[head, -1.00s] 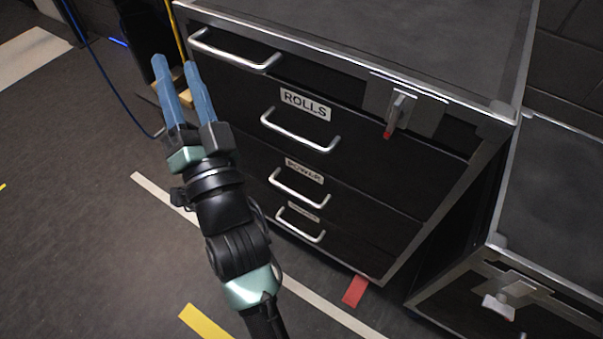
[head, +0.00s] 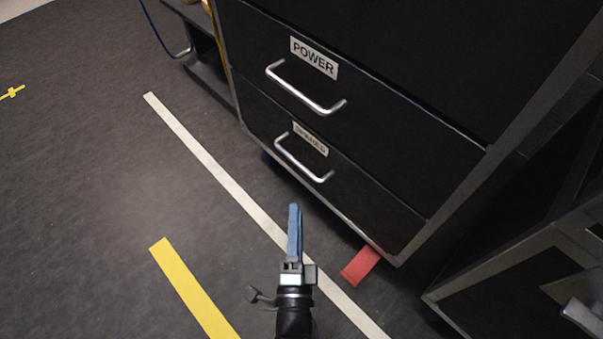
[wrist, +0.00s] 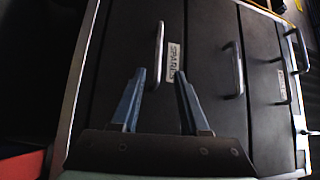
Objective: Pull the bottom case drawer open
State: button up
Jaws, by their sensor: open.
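The bottom case drawer (head: 365,173) is black, carries a label reading SPARES (head: 310,139) and a silver bar handle (head: 303,158). It looks shut, its front level with the drawer above. My gripper (head: 294,208) is in front of this drawer, below its handle in the head view, with blue fingers seen edge-on. In the wrist view my gripper (wrist: 160,78) is open and empty. The bottom handle (wrist: 159,54) shows upright just beyond and between the fingertips there, apart from them as far as I can tell.
The drawer above, labelled POWER (head: 314,58), has a similar handle (head: 305,88). Another case (head: 520,282) stands at the right. A red tape piece (head: 360,265), a white floor line (head: 215,172) and a yellow strip (head: 193,287) lie on the floor. The floor at left is open.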

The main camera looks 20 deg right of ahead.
aim_at(297, 162)
jog(key=b+x, duration=0.4)
jog(key=x, duration=0.8)
jog(key=shift+w+d+f, duration=0.1)
jog(key=shift+w+d, duration=0.1)
jog(key=shift+w, duration=0.15)
grip_shut()
dwell(0.9)
